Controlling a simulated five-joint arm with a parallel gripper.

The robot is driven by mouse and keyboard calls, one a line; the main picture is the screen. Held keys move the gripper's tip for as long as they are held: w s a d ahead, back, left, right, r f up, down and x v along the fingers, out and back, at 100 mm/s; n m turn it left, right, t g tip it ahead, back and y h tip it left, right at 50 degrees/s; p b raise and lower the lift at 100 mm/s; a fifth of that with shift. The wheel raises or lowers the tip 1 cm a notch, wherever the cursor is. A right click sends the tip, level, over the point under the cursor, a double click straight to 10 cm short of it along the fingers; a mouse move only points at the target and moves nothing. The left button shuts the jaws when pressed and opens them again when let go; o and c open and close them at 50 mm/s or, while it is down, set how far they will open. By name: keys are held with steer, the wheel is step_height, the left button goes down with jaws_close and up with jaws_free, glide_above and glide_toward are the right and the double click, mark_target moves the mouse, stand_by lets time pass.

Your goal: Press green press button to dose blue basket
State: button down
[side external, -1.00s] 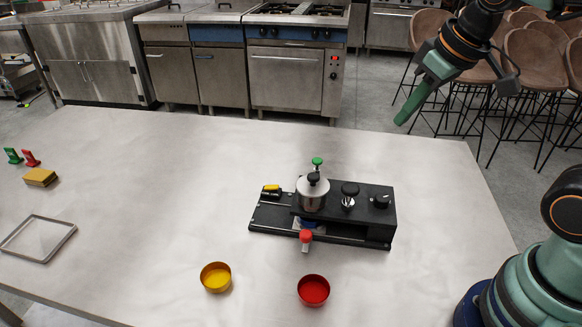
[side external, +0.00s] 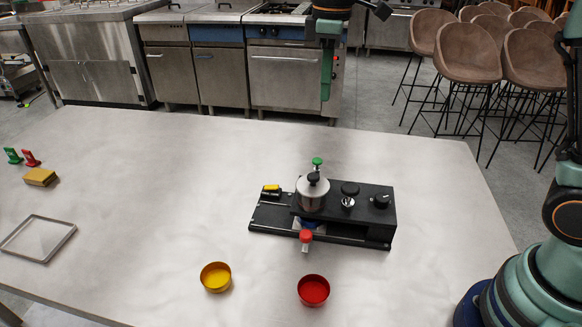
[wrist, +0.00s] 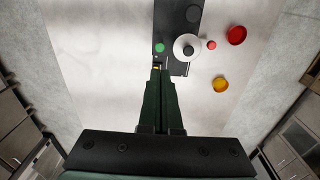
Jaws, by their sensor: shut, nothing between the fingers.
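The green press button (side external: 317,161) stands at the back edge of the black dosing machine (side external: 365,214), behind a silver cylinder with a black knob (side external: 312,192). The button also shows as a green disc in the wrist view (wrist: 160,47). A blue rim, likely the blue basket (side external: 308,223), shows under the cylinder and is mostly hidden; a red-topped handle (side external: 305,237) sticks out in front. My gripper (side external: 325,97) is shut and empty, pointing down, high above and apart from the button. In the wrist view its fingertips (wrist: 160,67) appear just below the button.
A yellow bowl (side external: 215,277) and a red bowl (side external: 314,290) stand in front of the machine. A metal tray (side external: 62,242), a yellow sponge (side external: 40,177) and red and green items (side external: 31,158) lie at the left. The table between is clear.

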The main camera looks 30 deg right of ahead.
mark_target(318, 160)
steer(key=shift+w+a+f, duration=0.1)
steer(key=shift+w+a, duration=0.05)
steer(key=shift+f, duration=0.1)
step_height(318, 160, down, 14)
steer(key=shift+w+r, duration=0.1)
stand_by(0.7)
